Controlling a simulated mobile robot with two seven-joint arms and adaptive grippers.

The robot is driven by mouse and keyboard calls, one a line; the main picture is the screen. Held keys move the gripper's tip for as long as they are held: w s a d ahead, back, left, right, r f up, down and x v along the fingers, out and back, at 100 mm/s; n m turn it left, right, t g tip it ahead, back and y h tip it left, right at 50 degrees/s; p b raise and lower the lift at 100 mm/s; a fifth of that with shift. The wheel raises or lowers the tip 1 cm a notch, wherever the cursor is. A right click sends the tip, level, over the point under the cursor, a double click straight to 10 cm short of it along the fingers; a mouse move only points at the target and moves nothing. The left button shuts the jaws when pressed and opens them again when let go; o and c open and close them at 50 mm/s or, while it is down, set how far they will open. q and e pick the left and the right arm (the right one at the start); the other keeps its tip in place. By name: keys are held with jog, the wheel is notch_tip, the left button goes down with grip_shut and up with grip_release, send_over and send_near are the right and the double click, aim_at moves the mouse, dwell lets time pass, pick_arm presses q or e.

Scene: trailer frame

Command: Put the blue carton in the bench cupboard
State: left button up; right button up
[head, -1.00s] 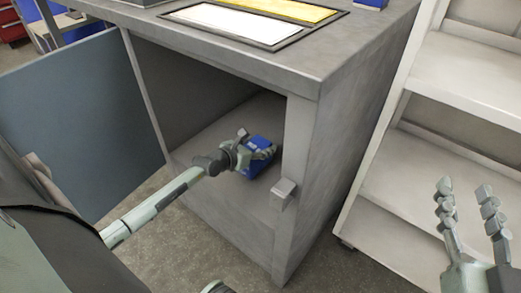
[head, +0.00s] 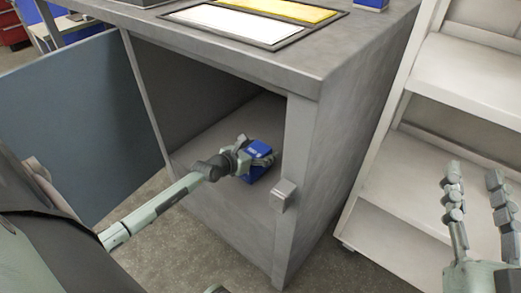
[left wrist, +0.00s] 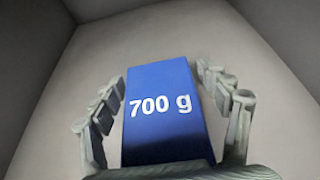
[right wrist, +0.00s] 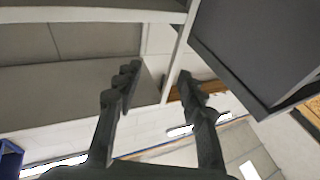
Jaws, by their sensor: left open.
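The blue carton (head: 262,166), marked "700 g" in the left wrist view (left wrist: 160,110), is inside the bench cupboard (head: 303,150), on its floor near the right side of the opening. My left gripper (head: 255,156) reaches in through the open front. Its fingers are open on both sides of the carton, and the left wrist view shows gaps between them and it. The gripper hides part of the carton in the head view. My right gripper (head: 475,178) is open and empty, outside the cupboard at the right.
The cupboard door (head: 75,120) stands swung open to the left. A block-shaped handle or catch (head: 283,195) sticks out at the right of the opening. Pale shelving (head: 440,150) stands to the right. The cupboard floor left of the carton is clear.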

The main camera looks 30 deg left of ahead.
aim_at(254, 152)
pick_arm(q)
jog(key=shift+r, duration=0.1)
jog(key=p+v, duration=0.2)
jog(key=v, duration=0.3)
jog(key=shift+s+r, duration=0.1)
jog(key=shift+s, duration=0.15)
jog(key=p+v, duration=0.1)
jog(key=v, duration=0.5)
jog(key=shift+s, duration=0.25)
pick_arm(e)
jog(key=d+f+g+h, duration=0.2)
jog(key=d+f+g, duration=0.1)
jog(key=f, duration=0.4)
jog(key=d+f+g+h, duration=0.2)
jog(key=d+f+g, duration=0.2)
jog(key=f, duration=0.3)
jog(key=shift+s, duration=0.1)
